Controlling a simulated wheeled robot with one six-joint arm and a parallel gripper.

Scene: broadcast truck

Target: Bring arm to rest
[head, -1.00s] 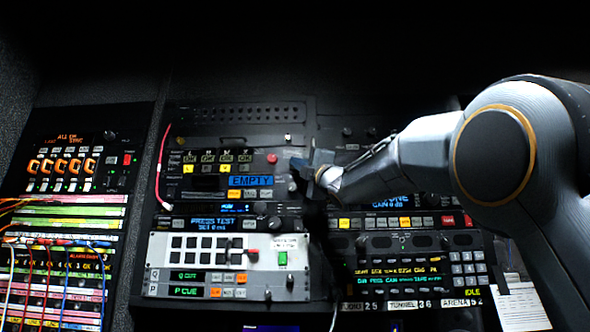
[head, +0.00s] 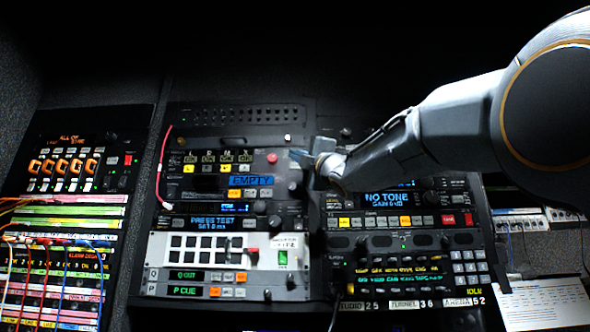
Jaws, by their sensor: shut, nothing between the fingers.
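My gripper (head: 307,160) is in front of the equipment racks, near the gap between the middle rack and the right rack. It is shut and holds nothing. My arm reaches in from the upper right and covers the upper part of the right rack. The fingertips point left, toward the red round button (head: 272,158) on the middle rack. I cannot tell whether they touch the panel.
The left rack (head: 72,200) carries coloured strips and patch cables. The middle rack has a white panel (head: 222,264) with dark keys. The right rack has a "NO TONE" display (head: 388,199). A white paper (head: 541,301) lies at lower right. The area above the racks is dark.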

